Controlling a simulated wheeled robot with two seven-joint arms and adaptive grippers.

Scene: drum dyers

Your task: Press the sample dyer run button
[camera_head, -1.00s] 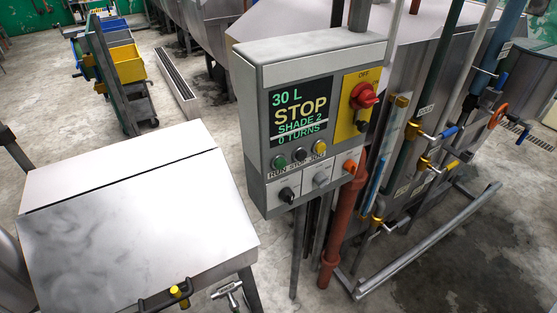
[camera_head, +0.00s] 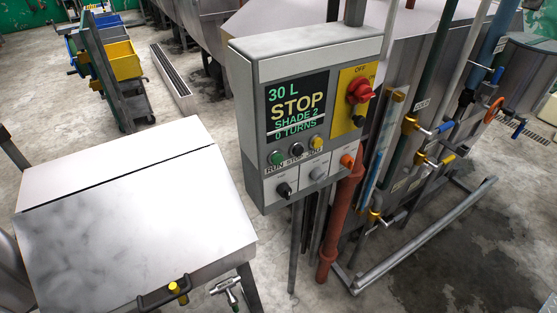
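The control panel (camera_head: 257,110) is a light grey box on posts, in the middle of the head view. Its dark screen (camera_head: 297,107) reads 30 L, STOP, SHADE 2, 0 TURNS. The green run button (camera_head: 276,158) sits below the screen at the left, above the label RUN. A dark stop button (camera_head: 296,149) and a yellow button (camera_head: 316,143) stand in the same row to its right. Nothing covers the buttons. Neither of my grippers shows in the head view.
A red rotary switch (camera_head: 360,91) on a yellow plate is at the panel's right. Lower knobs include an orange one (camera_head: 347,161). A metal-lidded machine (camera_head: 130,225) stands front left. Pipes and valves (camera_head: 413,125) crowd the right. A cart (camera_head: 122,62) stands behind on open floor.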

